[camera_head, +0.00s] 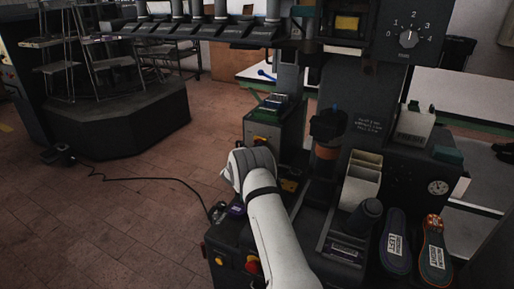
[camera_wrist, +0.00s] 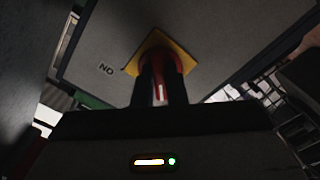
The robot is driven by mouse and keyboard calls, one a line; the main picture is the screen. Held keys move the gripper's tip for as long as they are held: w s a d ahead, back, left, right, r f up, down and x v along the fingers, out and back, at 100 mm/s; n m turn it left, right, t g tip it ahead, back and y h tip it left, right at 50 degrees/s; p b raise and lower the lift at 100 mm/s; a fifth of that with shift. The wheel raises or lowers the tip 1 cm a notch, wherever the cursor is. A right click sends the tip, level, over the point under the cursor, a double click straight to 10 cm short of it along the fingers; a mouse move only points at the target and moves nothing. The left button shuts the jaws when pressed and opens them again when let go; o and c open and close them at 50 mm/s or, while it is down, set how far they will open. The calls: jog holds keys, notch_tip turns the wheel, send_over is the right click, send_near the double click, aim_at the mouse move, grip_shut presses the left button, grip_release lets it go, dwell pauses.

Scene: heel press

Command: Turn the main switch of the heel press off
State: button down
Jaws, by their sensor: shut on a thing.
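In the wrist view, the main switch is a red handle (camera_wrist: 158,91) with a white mark, on a yellow plate (camera_wrist: 153,42) fixed to a grey panel. My gripper (camera_wrist: 160,90) has its dark fingers on both sides of the red handle and is shut on it. The fingers hide part of the handle. In the head view, my white wrist is at the front left of the heel press (camera_head: 368,128). My wrist and arm cover the fingertips and the switch there.
A numbered dial (camera_head: 408,39) is on the press's upper right. A pressure gauge (camera_head: 438,187), a cream bin (camera_head: 361,180) and labelled insoles (camera_head: 396,240) are to the right of my arm. A black cable (camera_head: 140,179) crosses the open floor at left.

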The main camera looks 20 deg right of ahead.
jog(key=shift+f, duration=0.1)
dwell(0.3)
jog(key=c, duration=1.5)
grip_release()
jog(key=shift+o, duration=0.2)
jog(key=v, duration=0.7)
jog(key=shift+s+a, duration=0.3)
jog(key=shift+a, duration=0.05)
